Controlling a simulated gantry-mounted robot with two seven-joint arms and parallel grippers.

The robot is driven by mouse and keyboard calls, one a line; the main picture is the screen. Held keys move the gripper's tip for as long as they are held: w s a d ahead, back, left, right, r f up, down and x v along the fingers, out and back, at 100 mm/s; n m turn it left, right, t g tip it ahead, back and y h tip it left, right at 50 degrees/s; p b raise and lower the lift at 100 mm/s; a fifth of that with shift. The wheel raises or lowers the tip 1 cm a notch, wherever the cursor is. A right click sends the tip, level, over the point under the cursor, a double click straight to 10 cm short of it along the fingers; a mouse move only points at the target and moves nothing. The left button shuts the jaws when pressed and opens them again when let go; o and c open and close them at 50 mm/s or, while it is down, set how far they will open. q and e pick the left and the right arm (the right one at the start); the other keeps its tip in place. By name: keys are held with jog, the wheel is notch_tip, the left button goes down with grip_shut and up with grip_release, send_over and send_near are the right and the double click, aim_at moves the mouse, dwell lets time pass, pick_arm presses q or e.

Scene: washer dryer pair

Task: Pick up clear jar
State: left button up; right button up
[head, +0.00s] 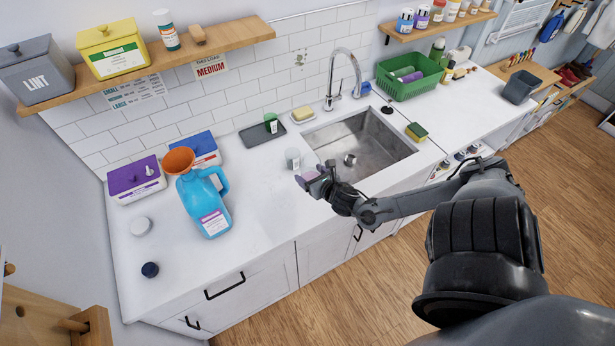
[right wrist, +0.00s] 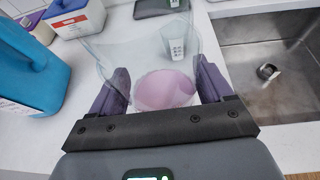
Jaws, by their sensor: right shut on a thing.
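A clear jar (right wrist: 112,55) with a pink round part (right wrist: 165,90) is between the purple fingers of my right gripper (right wrist: 160,92) in the right wrist view. The fingers touch it on both sides, and my right gripper is shut on it. In the head view my right gripper (head: 312,178) is over the counter in front of the sink's left side, and the jar is hard to make out there. Whether the jar touches the counter cannot be told. A small clear cup with a label (head: 292,158) stands just behind it, also in the right wrist view (right wrist: 177,46). My left gripper is out of view.
The sink (head: 355,145) with its faucet (head: 340,75) is to the right. A grey tray (head: 255,137) lies behind. The counter between jug and gripper is clear.

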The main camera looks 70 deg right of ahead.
jog(key=shift+s+d+r, duration=0.1)
jog(key=shift+s+r, duration=0.05)
dwell(0.3)
